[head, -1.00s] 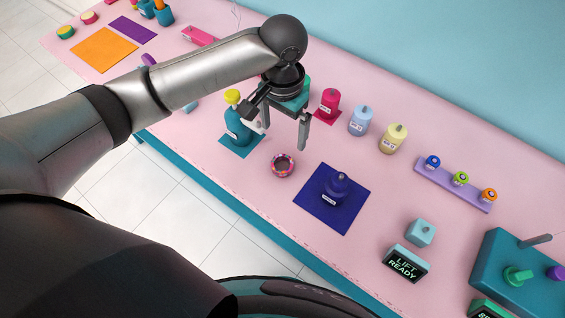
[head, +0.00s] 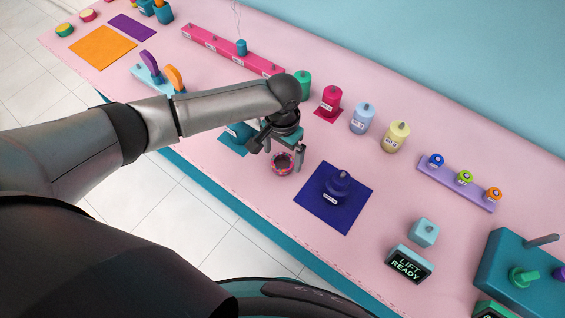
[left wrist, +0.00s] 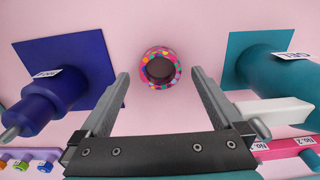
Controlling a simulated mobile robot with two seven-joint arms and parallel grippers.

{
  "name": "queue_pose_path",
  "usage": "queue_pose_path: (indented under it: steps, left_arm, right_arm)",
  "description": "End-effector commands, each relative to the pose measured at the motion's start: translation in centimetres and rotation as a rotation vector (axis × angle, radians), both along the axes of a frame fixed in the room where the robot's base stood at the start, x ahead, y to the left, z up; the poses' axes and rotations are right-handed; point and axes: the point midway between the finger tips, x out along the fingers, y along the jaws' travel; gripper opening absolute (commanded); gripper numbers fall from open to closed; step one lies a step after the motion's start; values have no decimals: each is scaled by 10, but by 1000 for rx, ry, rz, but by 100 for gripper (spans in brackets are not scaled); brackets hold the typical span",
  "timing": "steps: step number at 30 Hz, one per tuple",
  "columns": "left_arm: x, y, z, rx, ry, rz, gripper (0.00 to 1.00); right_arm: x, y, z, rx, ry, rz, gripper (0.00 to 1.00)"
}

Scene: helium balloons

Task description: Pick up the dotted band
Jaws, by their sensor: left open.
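The dotted band (head: 283,172) is a small pink ring with coloured dots lying on the pink table near its front edge. In the left wrist view the dotted band (left wrist: 160,79) lies ahead of the fingertips, centred between them. My left gripper (head: 283,158) is open and empty, above and just behind the band in the head view, with a finger overlapping part of it. In the left wrist view the open fingers of my left gripper (left wrist: 160,78) point toward the band, with no contact visible. My right gripper is not in view.
A dark blue canister (head: 337,184) stands on a blue mat (head: 345,216) right of the band. A teal canister (left wrist: 278,70) on a teal mat (left wrist: 250,45) stands on the other side. Red, light blue and yellow canisters stand behind. A "LIFT READY" sign (head: 409,264) is at right.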

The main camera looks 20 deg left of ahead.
Motion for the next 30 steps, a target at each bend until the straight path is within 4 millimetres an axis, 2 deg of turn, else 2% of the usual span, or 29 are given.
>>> queue_pose_path:
  steps: [5,13,30]
  left_arm:
    - [0,0,-21,0,1,-2,100]
    - [0,0,-24,0,0,-2,100]
    - [0,0,-24,0,0,-1,37]
  right_arm:
    - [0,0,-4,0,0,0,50]
    - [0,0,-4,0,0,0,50]
    - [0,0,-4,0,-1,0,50]
